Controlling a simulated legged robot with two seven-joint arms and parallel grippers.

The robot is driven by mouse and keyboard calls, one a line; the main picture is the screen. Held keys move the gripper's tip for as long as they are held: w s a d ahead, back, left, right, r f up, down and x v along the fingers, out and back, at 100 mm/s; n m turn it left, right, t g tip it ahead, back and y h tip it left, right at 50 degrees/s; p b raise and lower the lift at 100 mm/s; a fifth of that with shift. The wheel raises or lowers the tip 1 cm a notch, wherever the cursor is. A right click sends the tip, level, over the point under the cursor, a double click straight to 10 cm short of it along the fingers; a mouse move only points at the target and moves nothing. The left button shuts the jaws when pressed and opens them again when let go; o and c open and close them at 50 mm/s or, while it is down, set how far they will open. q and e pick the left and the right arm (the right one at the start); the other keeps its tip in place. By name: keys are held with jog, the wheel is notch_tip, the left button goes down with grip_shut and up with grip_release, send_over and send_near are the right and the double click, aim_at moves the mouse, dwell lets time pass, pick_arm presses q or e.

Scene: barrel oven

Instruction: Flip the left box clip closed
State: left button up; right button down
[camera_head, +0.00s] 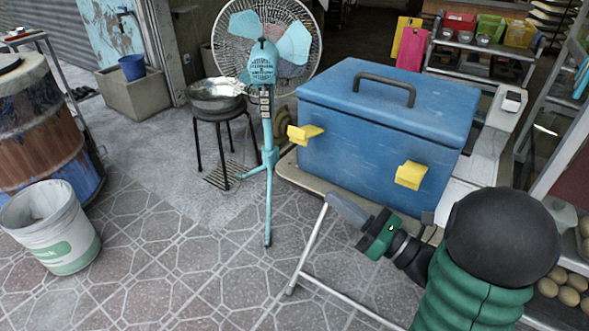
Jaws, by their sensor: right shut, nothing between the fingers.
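A blue box (347,165) with a closed lid (440,96) and a dark handle stands right of the middle. Its left yellow clip (304,134) sticks outward from the front face, tilted out. The right yellow clip (411,175) also sticks out from the front. My right gripper (346,210) comes in from the lower right, in front of and below the box, between the two clips and apart from both. Its fingers are together with nothing held. My left gripper is not in view.
A teal standing fan (262,65) stands just left of the box, close to the left clip. A stool with a metal bowl (216,94) is behind it. A white bucket (50,228) and a rusty barrel (40,120) are at left. Tiled floor in front is clear.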

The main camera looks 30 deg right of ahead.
jog(key=shift+d, duration=0.2)
jog(key=w+a+r, duration=0.2)
jog(key=w+r, duration=0.4)
jog(key=w, duration=0.3)
jog(key=shift+w+a, duration=0.15)
jog(key=shift+w, duration=0.15)
jog(key=shift+r, duration=0.15)
